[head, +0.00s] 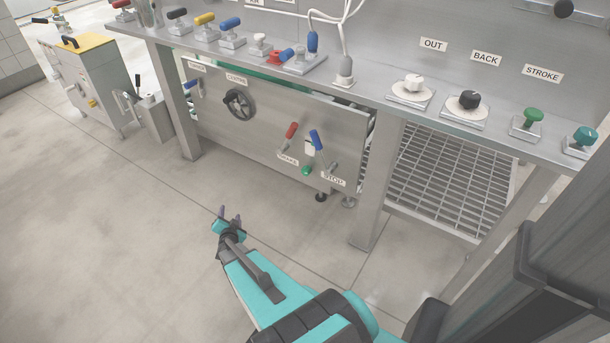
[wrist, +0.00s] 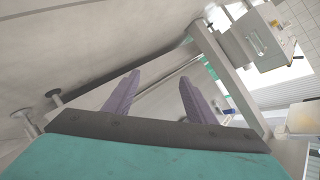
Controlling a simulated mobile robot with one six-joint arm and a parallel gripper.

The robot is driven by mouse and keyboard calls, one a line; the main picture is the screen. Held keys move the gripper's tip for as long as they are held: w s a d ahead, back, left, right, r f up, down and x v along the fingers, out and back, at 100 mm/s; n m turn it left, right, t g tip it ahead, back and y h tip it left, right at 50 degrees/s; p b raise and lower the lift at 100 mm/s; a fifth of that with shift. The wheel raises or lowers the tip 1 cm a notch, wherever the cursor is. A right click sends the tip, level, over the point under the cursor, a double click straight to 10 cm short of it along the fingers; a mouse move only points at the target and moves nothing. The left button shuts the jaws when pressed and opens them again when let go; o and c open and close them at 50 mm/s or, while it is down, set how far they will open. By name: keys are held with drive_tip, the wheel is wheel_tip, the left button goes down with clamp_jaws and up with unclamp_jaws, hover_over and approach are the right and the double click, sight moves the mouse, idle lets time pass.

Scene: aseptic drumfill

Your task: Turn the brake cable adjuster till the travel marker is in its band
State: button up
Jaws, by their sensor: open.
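My gripper (head: 230,214) is open and empty in the head view, low over the floor in front of the steel bench. In the wrist view its two purple fingers (wrist: 158,80) stand apart with nothing between them. A steel panel (head: 270,125) under the bench carries a black handwheel (head: 238,103), a red lever (head: 291,131), a blue lever (head: 316,139) and a small green knob (head: 307,170). A label below the red lever seems to read BRAKE, but is small. I cannot tell which part is the cable adjuster, and I cannot make out a travel marker or band.
The bench top (head: 365,92) holds several knobs, including a white one (head: 413,83), a black one (head: 469,99) and a green one (head: 533,116). A bench leg (head: 375,190) stands right of the panel. A yellow-topped cabinet (head: 90,85) is at left. The floor between is clear.

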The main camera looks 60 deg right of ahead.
drive_tip(key=s+d+r+m+g+h, duration=0.3)
drive_tip(key=s+d+m+h, duration=0.25)
drive_tip(key=d, duration=0.55)
drive_tip(key=m+g+h+b, duration=0.1)
drive_tip(key=m+g+h, duration=0.2)
drive_tip(key=m+g, duration=0.35)
approach(305, 173)
drive_tip(key=a, duration=0.3)
drive_tip(key=shift+a+r+n, duration=0.1)
drive_tip(key=shift+a+n, duration=0.2)
drive_tip(key=shift+a, duration=0.05)
drive_tip(key=shift+w, duration=0.1)
drive_tip(key=d+b, duration=0.2)
drive_tip(key=d, duration=1.1)
drive_tip(key=shift+d, duration=0.4)
drive_tip(key=shift+c, duration=0.4)
drive_tip(key=c, duration=1)
drive_tip(key=shift+o, duration=0.2)
